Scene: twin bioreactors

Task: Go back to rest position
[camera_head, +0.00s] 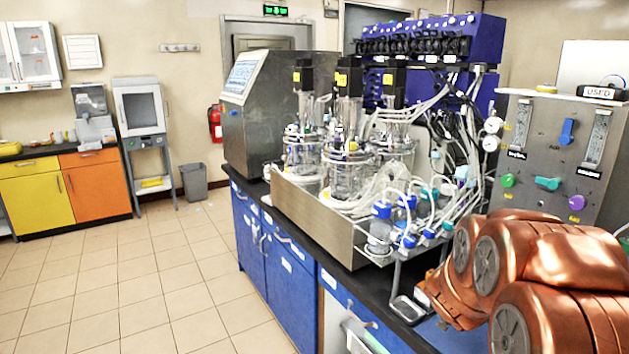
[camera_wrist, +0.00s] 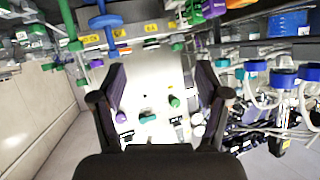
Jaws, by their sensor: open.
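My gripper (camera_wrist: 160,105) shows in the wrist view with its two dark fingers apart and nothing between them. Beyond the fingers is a pale panel with green and purple knobs, apart from them as far as I can tell. In the head view my copper-coloured arm fills the lower right corner, and my gripper cannot be made out there. The arm is folded in front of the metal gas panel (camera_head: 532,148) and hides its lower part.
Glass bioreactor vessels (camera_head: 347,165) with tubing stand in a metal tray on the black bench (camera_head: 335,262), left of my arm. Blue-capped bottles (camera_head: 381,228) are near the bench edge. A grey console (camera_head: 268,110) stands behind. The tiled floor (camera_head: 150,280) at left is clear.

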